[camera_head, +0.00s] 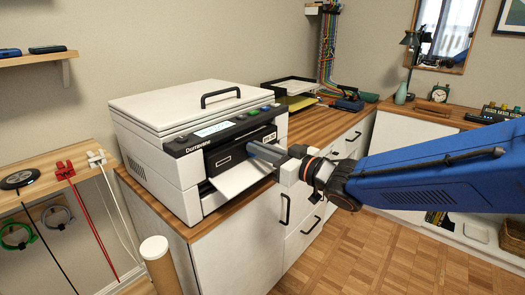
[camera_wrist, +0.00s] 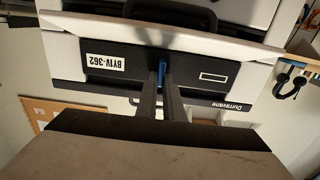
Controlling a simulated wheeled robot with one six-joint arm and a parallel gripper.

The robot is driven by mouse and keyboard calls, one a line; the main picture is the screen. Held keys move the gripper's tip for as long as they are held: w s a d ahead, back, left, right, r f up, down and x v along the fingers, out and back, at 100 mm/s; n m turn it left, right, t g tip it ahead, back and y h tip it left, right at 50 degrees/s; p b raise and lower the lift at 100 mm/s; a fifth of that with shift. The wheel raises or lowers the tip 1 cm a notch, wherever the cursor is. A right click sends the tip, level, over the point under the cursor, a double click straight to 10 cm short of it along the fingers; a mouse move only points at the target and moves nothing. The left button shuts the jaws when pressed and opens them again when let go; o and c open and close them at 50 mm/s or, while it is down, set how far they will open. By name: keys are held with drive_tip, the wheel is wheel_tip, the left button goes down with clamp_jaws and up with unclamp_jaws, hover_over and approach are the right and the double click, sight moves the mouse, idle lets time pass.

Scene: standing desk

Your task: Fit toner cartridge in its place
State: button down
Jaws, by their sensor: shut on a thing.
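The white printer (camera_head: 165,135) stands on a wooden cabinet top, its front flap (camera_head: 240,178) folded down. A black toner cartridge (camera_head: 226,156) sits in the front opening above the flap. In the wrist view the cartridge (camera_wrist: 125,62) shows its dark front with a white label and a blue tab (camera_wrist: 161,72). My gripper (camera_head: 257,150) reaches in from the right. Its fingers (camera_wrist: 161,92) are shut on the blue tab at the cartridge's middle. How deep the cartridge sits is hard to tell, as its rear is hidden inside the printer.
The printer lid (camera_head: 190,102) with its black handle is closed. A document tray (camera_head: 290,88) stands behind it. A cardboard tube (camera_head: 158,262) stands at the front left, near a shelf with cables. The floor (camera_head: 385,245) right of the cabinet is clear below my arm.

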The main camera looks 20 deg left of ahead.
drive_tip(key=shift+x, duration=1.1)
drive_tip(key=c, duration=1.8)
unclamp_jaws()
drive_tip(key=v, duration=1.7)
drive_tip(key=shift+s+d, duration=0.1)
drive_tip(key=shift+d, duration=0.05)
drive_tip(key=shift+d, duration=0.1)
